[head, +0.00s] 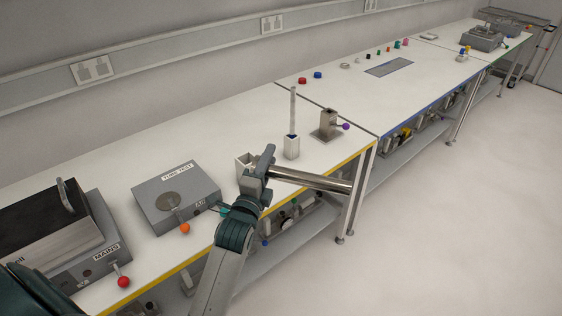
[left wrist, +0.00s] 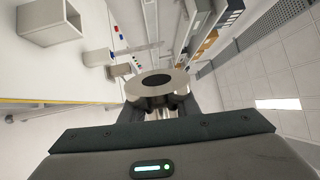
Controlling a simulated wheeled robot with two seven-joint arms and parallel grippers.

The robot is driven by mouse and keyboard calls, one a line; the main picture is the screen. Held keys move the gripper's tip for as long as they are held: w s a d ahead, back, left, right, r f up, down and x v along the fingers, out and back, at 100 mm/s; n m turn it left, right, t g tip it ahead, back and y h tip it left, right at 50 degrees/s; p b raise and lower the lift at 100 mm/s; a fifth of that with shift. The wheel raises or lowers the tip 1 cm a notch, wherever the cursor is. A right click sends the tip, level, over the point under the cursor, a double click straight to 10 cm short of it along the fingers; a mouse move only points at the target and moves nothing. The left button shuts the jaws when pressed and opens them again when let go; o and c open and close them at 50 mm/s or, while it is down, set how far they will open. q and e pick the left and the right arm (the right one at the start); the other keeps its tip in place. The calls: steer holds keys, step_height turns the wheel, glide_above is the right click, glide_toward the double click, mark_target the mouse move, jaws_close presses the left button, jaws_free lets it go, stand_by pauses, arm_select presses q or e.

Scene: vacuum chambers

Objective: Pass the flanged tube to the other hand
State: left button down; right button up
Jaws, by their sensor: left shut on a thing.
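The flanged tube (head: 318,181) is a shiny metal cylinder. In the head view it sticks out to the right from my left gripper (head: 264,172), roughly level, in the air beside the bench's front edge. In the left wrist view its round flange (left wrist: 178,87) faces the camera, with a dark opening in the middle. My left gripper (left wrist: 157,107) is shut on the tube just behind the flange. The fingers partly hide the tube in both views. My right gripper is in neither view.
The white bench (head: 95,205) holds a TUBE TEST box (head: 175,190), an upright square holder with a rod (head: 292,147) and a metal block with a purple knob (head: 328,123). A MAINS unit (head: 95,262) stands at left. The floor (head: 460,220) at right is clear.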

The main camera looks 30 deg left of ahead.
arm_select(q)
steer(key=shift+a+f+b, duration=0.1)
steer(key=shift+f+b, duration=0.4)
steer(key=shift+f, duration=0.2)
steer(key=shift+f+n, duration=0.1)
steer(key=shift+n, duration=0.2)
steer(key=shift+s, duration=0.1)
stand_by(0.7)
steer(key=s+d+m+h, duration=0.1)
steer(key=s+d, duration=0.5)
steer(key=s, duration=0.3)
steer(key=s+d+m+h, duration=0.1)
steer(key=s+d+h, duration=0.1)
steer(key=s+d, duration=0.5)
steer(key=shift+s+d+f, duration=0.15)
steer(key=shift+s+d, duration=0.1)
steer(key=shift+s, duration=0.75)
